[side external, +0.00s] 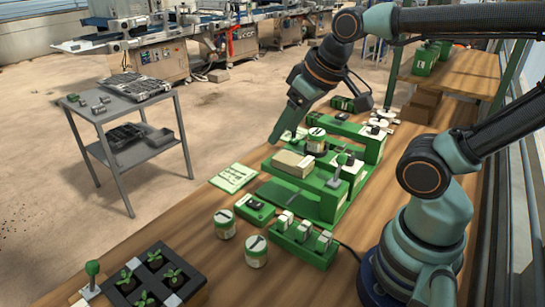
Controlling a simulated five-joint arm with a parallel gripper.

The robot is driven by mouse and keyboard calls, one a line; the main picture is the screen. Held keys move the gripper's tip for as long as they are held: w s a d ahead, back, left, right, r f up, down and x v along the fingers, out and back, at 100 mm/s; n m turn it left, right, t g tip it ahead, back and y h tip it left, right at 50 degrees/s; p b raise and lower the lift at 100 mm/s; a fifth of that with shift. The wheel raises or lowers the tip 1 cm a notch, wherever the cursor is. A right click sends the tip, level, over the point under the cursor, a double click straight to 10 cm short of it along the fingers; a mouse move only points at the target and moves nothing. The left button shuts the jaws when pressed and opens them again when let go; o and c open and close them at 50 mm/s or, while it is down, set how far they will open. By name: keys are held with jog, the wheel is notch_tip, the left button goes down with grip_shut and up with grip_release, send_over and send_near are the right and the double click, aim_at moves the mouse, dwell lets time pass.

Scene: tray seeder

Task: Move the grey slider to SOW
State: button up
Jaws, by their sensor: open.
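The green tray seeder (328,205) stands on the wooden bench in the side external view. No SOW marking can be read at this size. My gripper (277,139) points down at the far left side of the seeder, open, apart from that knob and to its left. A tan block (293,164) lies on the seeder in front of my gripper.
In front are a green switch block (303,243), a small green box (254,208), two pale jars (224,223) (256,252) and a black seedling tray (150,278). A green card (233,178) lies at the bench's left edge. A grey cart (130,110) stands on the floor.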

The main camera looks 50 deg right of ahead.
jog(key=w+d+r+m+g, duration=0.1)
jog(key=w+d+m+g, duration=0.15)
jog(key=w+d, duration=0.65)
jog(key=w+d+r+m+g, duration=0.2)
jog(key=w+d+m, duration=0.2)
jog(key=w+d, duration=0.5)
jog(key=s+d+f+m+g, duration=0.1)
jog(key=d+f, duration=0.2)
jog(key=d, duration=0.3)
jog(key=d+f+m, duration=0.2)
jog(key=d+f, duration=0.2)
jog(key=d, duration=0.2)
jog(key=shift+n, duration=0.25)
notch_tip(320, 180, down, 11)
jog(key=shift+f, duration=0.15)
grip_shut()
